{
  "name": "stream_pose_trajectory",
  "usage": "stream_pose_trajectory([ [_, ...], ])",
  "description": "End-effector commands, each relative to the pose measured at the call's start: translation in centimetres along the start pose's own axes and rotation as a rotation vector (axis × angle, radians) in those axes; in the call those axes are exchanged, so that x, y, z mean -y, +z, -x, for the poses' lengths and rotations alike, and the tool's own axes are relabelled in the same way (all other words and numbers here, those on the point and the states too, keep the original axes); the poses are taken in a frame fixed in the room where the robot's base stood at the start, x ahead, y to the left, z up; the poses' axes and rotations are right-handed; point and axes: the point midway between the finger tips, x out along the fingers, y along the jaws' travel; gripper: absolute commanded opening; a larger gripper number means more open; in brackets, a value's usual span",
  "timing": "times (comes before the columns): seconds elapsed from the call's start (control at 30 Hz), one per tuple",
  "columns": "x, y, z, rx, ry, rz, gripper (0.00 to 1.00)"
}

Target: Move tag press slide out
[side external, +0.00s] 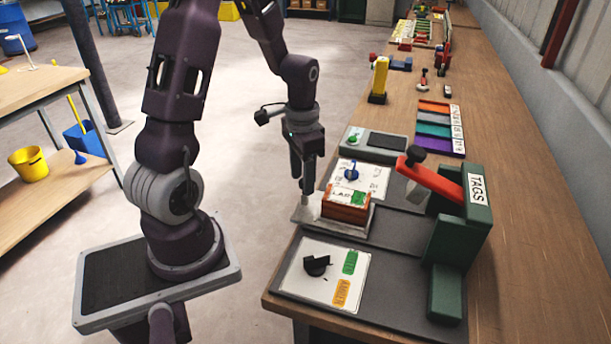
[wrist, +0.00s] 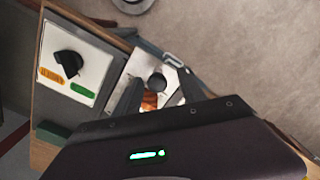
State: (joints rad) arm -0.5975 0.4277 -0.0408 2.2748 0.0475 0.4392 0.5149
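The tag press (side external: 465,215) is a green frame with a red lever (side external: 435,178) and a "TAGS" label. The lever is raised, with a black knob at its end. The slide (side external: 352,228) is a pale grey plate sticking out of the press at its left side. An orange-brown block (side external: 345,208) with a white and green top sits on it. My gripper (side external: 303,192) points down over the slide's left end. In the wrist view my fingers (wrist: 158,98) are apart, with a dark round knob (wrist: 157,82) showing between them. Whether they touch it cannot be told.
A panel with a black dial (side external: 317,265) and green and orange labels stands at the front of the bench. Behind the slide are a panel with a blue knob (side external: 351,171) and a grey box with a green button (side external: 353,139). Coloured strips (side external: 433,130) lie farther back.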

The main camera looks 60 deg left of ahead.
Motion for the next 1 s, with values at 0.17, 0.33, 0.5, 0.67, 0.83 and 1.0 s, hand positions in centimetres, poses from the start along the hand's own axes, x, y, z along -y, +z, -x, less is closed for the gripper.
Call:
stream_pose_trajectory([
  [0.17, -0.1, -0.1, 0.0, -0.001, 0.002, -0.001, 0.48],
  [0.33, -0.1, -0.2, 1.0, -0.005, 0.000, -0.001, 0.48],
  [0.5, -0.1, -0.2, 4.6, -0.006, -0.001, 0.000, 0.48],
  [0.67, 0.0, -0.1, 6.8, -0.003, 0.000, -0.001, 0.48],
  [0.83, -0.1, 0.0, 7.1, 0.000, 0.002, -0.001, 0.48],
  [1.0, -0.4, 0.0, 7.4, -0.006, -0.003, -0.003, 0.48],
])
